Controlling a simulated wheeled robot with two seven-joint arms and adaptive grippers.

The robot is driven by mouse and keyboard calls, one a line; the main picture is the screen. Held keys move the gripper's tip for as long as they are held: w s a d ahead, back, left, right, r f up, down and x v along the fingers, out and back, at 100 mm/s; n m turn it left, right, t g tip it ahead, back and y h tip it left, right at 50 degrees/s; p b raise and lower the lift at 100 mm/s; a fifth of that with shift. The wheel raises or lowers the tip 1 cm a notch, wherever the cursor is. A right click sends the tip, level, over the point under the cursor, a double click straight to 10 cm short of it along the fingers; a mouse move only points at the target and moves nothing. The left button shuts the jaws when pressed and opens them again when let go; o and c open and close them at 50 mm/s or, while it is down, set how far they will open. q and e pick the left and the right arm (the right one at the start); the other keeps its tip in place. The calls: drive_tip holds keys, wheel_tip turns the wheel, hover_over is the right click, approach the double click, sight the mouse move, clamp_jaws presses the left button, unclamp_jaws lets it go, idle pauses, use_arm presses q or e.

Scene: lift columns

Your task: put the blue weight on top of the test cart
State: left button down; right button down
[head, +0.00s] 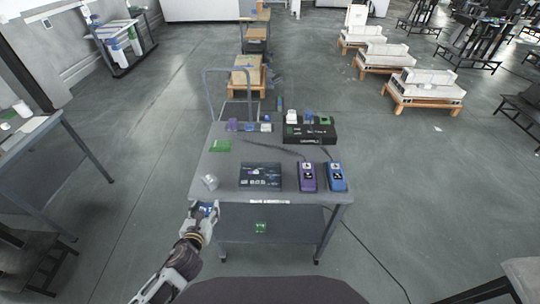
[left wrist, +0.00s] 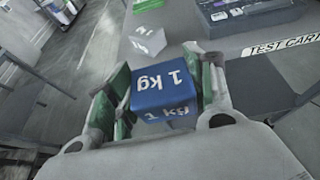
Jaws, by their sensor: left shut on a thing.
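The blue weight (left wrist: 165,90), a block marked "1 kg", is between the green-padded fingers of my left gripper (left wrist: 163,95). My left gripper (head: 204,212) is shut on it, beside the front left corner of the test cart (head: 215,188). The cart's "TEST CART" label (left wrist: 283,45) shows on its front edge in the left wrist view. In the head view the blue weight (head: 206,207) is small and partly hidden by the gripper. The weight appears just off the cart's edge; its height against the top is hard to tell. My right gripper is not in view.
On the cart top, a silvery block (head: 210,182) stands near the front left corner, with a black box (head: 260,177), a purple meter (head: 307,177) and a blue meter (head: 337,177) to its right. A green card (head: 220,146) lies behind. Bare room surrounds the silvery block.

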use_arm(q)
drive_tip(key=shift+w+r, duration=0.1)
drive_tip(key=shift+r, duration=0.05)
idle(0.5)
